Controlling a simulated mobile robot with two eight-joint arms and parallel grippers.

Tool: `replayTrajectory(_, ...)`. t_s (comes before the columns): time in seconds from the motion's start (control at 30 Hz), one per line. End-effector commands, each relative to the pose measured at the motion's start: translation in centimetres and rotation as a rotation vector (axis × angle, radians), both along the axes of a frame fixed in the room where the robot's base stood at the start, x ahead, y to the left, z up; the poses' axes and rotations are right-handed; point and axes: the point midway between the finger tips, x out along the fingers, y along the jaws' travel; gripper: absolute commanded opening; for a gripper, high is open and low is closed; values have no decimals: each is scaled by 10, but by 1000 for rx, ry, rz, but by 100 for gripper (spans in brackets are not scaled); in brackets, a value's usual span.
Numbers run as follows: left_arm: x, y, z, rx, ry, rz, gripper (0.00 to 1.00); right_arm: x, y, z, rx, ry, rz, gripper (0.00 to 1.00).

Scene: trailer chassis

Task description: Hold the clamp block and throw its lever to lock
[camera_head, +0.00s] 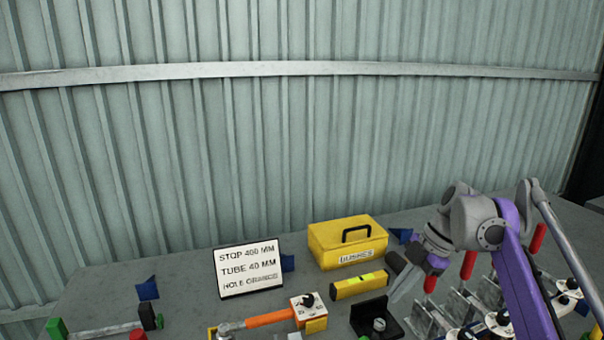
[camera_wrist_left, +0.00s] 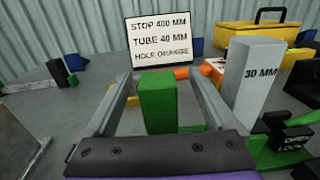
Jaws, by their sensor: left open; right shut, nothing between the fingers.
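In the left wrist view, a green upright block (camera_wrist_left: 157,102) stands between the two fingers of my left gripper (camera_wrist_left: 161,76). The gripper is open, and a gap shows beside the block on each side. A green base (camera_wrist_left: 268,158) at the right carries a black lever part (camera_wrist_left: 275,119) near black plates marked OPEN and LOCK (camera_wrist_left: 291,141). I cannot tell the lever's exact position. My right gripper (camera_head: 402,283) is shut and empty in the head view, above the table near the yellow level. My left gripper is outside the head view.
A grey block marked 30 MM (camera_wrist_left: 252,75) stands right of my left fingers. A sign (camera_head: 249,268), a yellow case (camera_head: 346,241), a yellow level (camera_head: 359,285) and an orange-handled tool (camera_head: 268,319) are on the table. Red-handled toggle clamps (camera_head: 468,265) crowd the right side.

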Motion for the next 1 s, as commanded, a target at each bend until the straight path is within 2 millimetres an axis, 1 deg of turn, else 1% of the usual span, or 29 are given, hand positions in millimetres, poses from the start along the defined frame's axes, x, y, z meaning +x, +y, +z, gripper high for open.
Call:
replayTrajectory(0.1,-13,-4,0,-1,0,-3,90,0,0,-2,0,1,0,0)
replayTrajectory(0.6,-61,-15,0,-1,1,-4,90,0,0,-8,0,2,0,0)
replayTrajectory(0.77,-67,-16,0,0,0,-1,90,0,0,-9,0,2,0,0)
replayTrajectory(0.97,-67,-16,0,0,0,-1,90,0,0,-8,0,2,0,0)
replayTrajectory(1.0,-67,-16,0,0,0,-1,95,0,0,-8,0,2,0,0)
